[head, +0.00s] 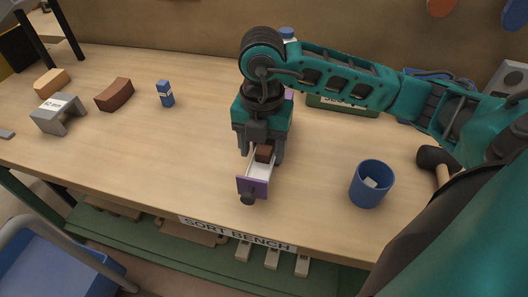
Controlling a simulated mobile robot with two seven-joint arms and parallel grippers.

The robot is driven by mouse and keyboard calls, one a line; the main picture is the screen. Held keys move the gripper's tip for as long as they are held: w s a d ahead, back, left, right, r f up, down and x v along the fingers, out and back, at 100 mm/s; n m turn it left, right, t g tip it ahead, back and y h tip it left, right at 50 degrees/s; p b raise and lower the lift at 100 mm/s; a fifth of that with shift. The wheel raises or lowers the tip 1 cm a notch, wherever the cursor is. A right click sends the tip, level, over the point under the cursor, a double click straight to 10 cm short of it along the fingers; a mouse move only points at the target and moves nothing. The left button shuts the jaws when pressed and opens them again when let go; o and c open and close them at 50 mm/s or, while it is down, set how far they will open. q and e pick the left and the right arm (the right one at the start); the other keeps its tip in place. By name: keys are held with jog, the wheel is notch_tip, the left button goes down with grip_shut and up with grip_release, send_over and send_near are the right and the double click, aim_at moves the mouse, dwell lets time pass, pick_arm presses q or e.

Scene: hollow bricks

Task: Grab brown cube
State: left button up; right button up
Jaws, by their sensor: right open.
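A small brown cube (264,153) sits in the open white drawer with a purple front (252,187) and a dark knob. My right gripper (260,156) points down over the drawer. Its fingers are open, one on each side of the cube in this view. I cannot tell whether they touch the cube or how far above it they are. The gripper hides most of the drawer's housing and part of the cube. My left gripper is not in view.
A blue cup (370,184) with something pale inside stands right of the drawer, near a black-headed mallet (436,160). A blue block (165,94), dark brown curved block (114,95), tan block (52,82) and grey bridge (60,112) stand left. The bench between is clear.

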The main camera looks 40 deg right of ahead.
jog(key=shift+f, duration=0.3)
jog(key=shift+c, duration=0.4)
jog(key=c, duration=1)
